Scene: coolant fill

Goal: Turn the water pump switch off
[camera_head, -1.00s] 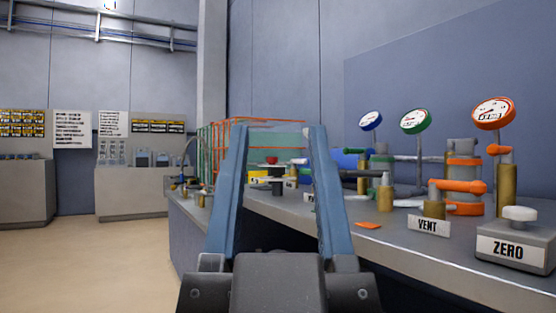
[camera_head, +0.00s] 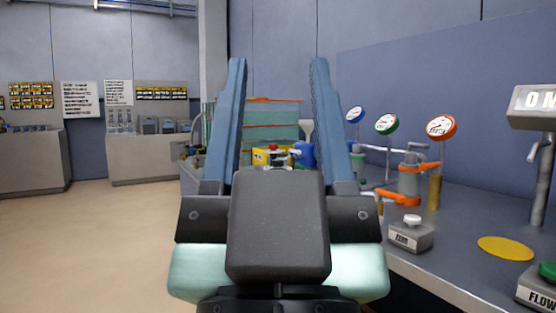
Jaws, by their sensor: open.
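My gripper (camera_head: 278,62) is open, with its two blue fingers pointing up and away and nothing between the tips. In the gap between the fingers, farther off, a small yellow box (camera_head: 261,156) with red and dark parts stands on the bench. It is partly hidden by my gripper's body. I cannot tell whether it is the water pump switch, and no label or on/off position can be read there. The gripper touches nothing that I can see.
The grey bench (camera_head: 460,230) runs along the right. It carries dial gauges (camera_head: 441,127), orange-handled valves (camera_head: 395,198), a ZERO box (camera_head: 411,233), a yellow disc (camera_head: 505,248), a display (camera_head: 536,106) and a FLOW box (camera_head: 540,290). Open floor (camera_head: 100,240) lies left.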

